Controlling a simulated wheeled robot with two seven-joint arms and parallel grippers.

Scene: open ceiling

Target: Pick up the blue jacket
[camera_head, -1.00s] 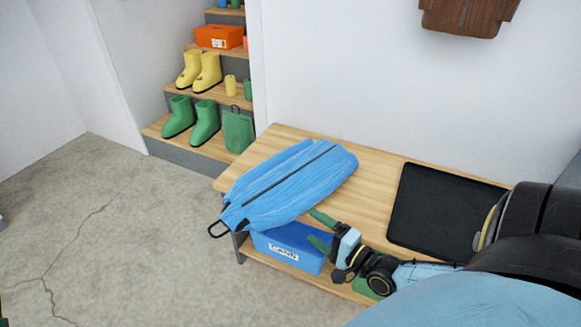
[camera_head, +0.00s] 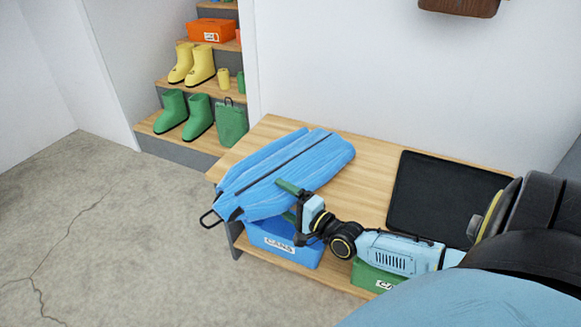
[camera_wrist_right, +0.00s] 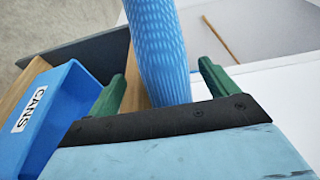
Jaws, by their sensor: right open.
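The blue jacket (camera_head: 272,175) lies folded on the wooden bench, with a black hanger hook (camera_head: 210,218) sticking out past the bench's left front corner. My right gripper (camera_head: 281,200) is open at the jacket's front edge, one green finger over it and the other lower down. In the right wrist view, part of the jacket (camera_wrist_right: 160,45) lies between the two open fingers of the right gripper (camera_wrist_right: 161,72), with a gap on both sides. I cannot tell whether a finger touches the cloth. My left gripper is not in view.
The wooden bench (camera_head: 365,160) carries a black mat (camera_head: 440,195) at right. A blue bin (camera_head: 280,243) labelled CANS and a green bin (camera_head: 372,278) sit on its lower shelf. Steps at the back left hold green boots (camera_head: 198,117) and yellow boots (camera_head: 200,67). The floor at left is clear.

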